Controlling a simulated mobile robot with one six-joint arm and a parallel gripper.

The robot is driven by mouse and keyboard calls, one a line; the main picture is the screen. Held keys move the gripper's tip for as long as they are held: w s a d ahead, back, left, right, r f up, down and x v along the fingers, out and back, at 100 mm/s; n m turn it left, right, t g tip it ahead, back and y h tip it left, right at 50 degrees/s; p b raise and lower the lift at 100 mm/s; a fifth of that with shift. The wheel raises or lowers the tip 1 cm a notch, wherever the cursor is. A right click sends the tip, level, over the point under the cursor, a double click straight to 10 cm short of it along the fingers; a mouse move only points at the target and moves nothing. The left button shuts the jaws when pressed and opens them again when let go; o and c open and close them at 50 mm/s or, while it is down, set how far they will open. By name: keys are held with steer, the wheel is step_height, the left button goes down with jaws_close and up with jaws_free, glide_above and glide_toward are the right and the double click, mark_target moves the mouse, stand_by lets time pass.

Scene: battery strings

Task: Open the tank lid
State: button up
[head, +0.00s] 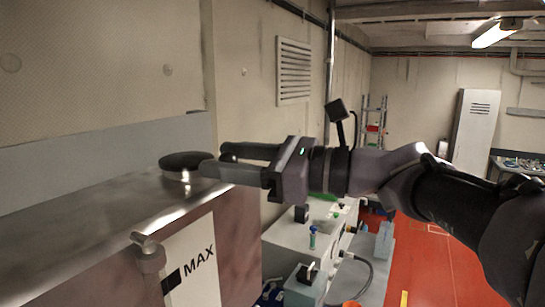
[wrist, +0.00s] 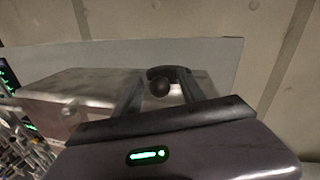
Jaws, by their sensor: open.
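The tank (head: 90,220) is a metal box with a shiny top and a "MAX" label on its front, at the left of the head view. Its dark round lid (head: 184,160) lies flat on the top near the right end. My gripper (head: 214,159) is open and level, reaching in from the right, with its fingertips close by the lid.
A tap-like fitting (head: 148,250) sticks out of the tank's front. A wall stands close behind the tank. To the right are a white bench (head: 300,235) with bottles and boxes, and open red floor (head: 430,265). In the wrist view, battery racks (wrist: 20,140) show at lower left.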

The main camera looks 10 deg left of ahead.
jaws_close()
stand_by(1.3)
